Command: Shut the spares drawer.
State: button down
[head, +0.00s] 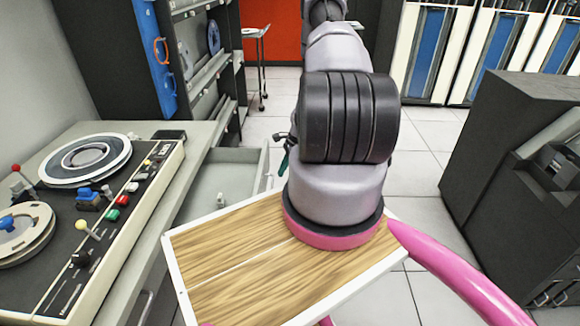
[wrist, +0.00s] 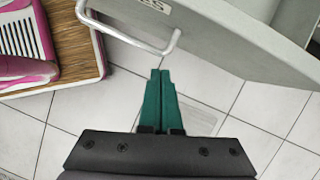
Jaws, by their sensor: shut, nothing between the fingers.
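The spares drawer (head: 238,157) stands pulled out from the grey desk in the head view. In the wrist view its grey front (wrist: 235,45) crosses the upper right, with a label ending in "ES" and a pale bar handle (wrist: 128,38). My gripper (wrist: 160,72) has two green fingers, pressed together and empty. Its tips are just outside the drawer front, close to the handle's right end; I cannot tell whether they touch. In the head view my arm hides most of the gripper, and only a bit of green shows beside the drawer front.
A console (head: 120,205) with reels and knobs sits on the desk at left. My wooden-topped base is in front. A dark shelf rack (head: 190,75) stands behind the drawer, and a dark cabinet (head: 520,180) stands at right. Tiled floor (head: 425,185) is free between.

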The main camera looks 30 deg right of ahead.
jog(key=shift+w+a, duration=0.1)
jog(key=shift+a, duration=0.3)
jog(key=w+a, duration=0.5)
jog(key=a, duration=0.2)
jog(key=w+a, duration=0.5)
jog(key=a, duration=0.3)
jog(key=w+a, duration=0.5)
jog(key=a, duration=0.3)
jog(key=shift+w+a, duration=0.15)
jog(key=shift+w, duration=0.2)
jog(key=shift+a+r, duration=0.1)
